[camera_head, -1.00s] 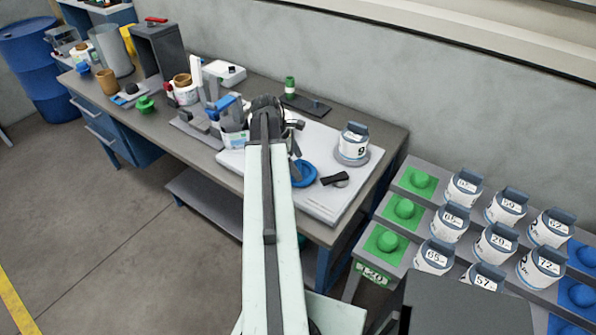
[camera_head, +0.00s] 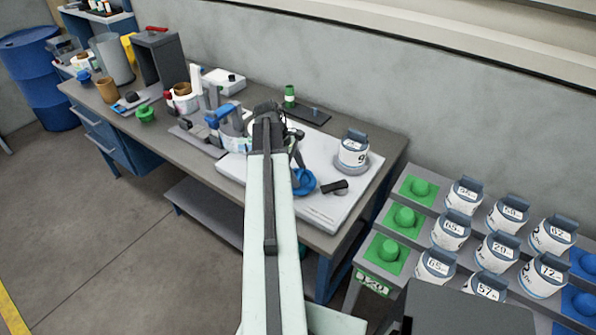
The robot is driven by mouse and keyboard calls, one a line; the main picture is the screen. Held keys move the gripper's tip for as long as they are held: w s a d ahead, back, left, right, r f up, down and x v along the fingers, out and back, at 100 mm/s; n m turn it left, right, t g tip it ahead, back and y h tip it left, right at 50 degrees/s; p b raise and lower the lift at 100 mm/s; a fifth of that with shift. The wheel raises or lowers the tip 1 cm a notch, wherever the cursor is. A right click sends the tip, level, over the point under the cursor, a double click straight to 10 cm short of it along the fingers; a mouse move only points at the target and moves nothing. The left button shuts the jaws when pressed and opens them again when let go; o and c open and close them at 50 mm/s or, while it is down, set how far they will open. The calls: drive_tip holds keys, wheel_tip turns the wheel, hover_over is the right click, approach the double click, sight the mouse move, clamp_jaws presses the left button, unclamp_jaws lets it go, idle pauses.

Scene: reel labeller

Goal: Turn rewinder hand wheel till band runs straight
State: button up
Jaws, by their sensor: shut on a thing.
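My gripper (camera_head: 268,108) is at the far end of my outstretched arm, over the bench and beside the labeller. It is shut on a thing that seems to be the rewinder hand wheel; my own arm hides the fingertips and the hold. The labeller (camera_head: 205,140) stands to the left of the gripper, with a grey base, upright grey parts and a blue part on top. A pale, partly printed roll or band (camera_head: 234,122) shows just left of my arm. I cannot tell whether the band runs straight.
A pale board (camera_head: 325,208) right of my arm carries a blue ring-shaped thing (camera_head: 304,183), a black tool (camera_head: 335,187) and a white numbered reel (camera_head: 353,150). A sloped rack (camera_head: 388,222) with several numbered reels stands at right. Cups and a grey box (camera_head: 155,66) crowd the bench's left.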

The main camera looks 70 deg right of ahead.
drive_tip(key=o, duration=1.4)
drive_tip(key=shift+c, duration=0.2)
drive_tip(key=p+v, duration=0.7)
drive_tip(key=shift+r, duration=0.35)
drive_tip(key=shift+w+a, duration=0.1)
drive_tip(key=shift+w, duration=0.1)
